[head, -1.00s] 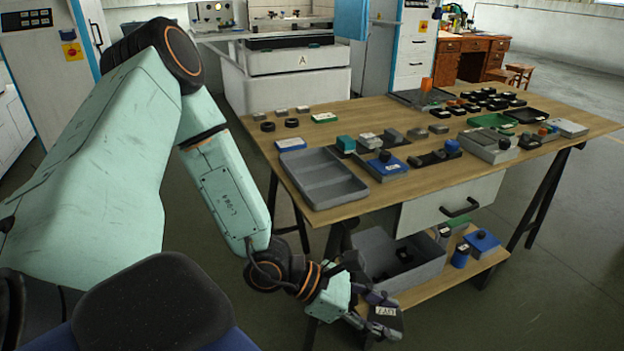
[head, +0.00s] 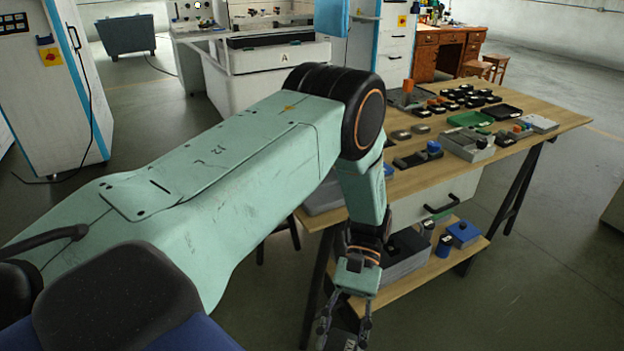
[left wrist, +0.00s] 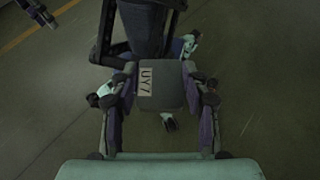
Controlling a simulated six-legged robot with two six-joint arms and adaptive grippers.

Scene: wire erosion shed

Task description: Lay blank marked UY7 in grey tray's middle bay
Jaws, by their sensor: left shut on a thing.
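The blank marked UY7 (left wrist: 165,97) is a dark grey block with a pale label, seen in the left wrist view. My left gripper (left wrist: 162,84) is shut on it, with a finger on each side. In the head view the gripper (head: 344,332) hangs low in front of the table, at the bottom edge, and the blank (head: 341,341) is partly cut off. The grey tray (head: 319,199) lies at the table's near left corner. My arm hides most of it, including its bays.
The wooden table (head: 517,167) holds several dark blanks, a green tray (head: 469,119) and a grey box (head: 468,146) with a black knob. On the lower shelf, a grey bin (head: 405,262) stands close to my gripper, with a blue box (head: 463,234) further right. Floor right of the table is clear.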

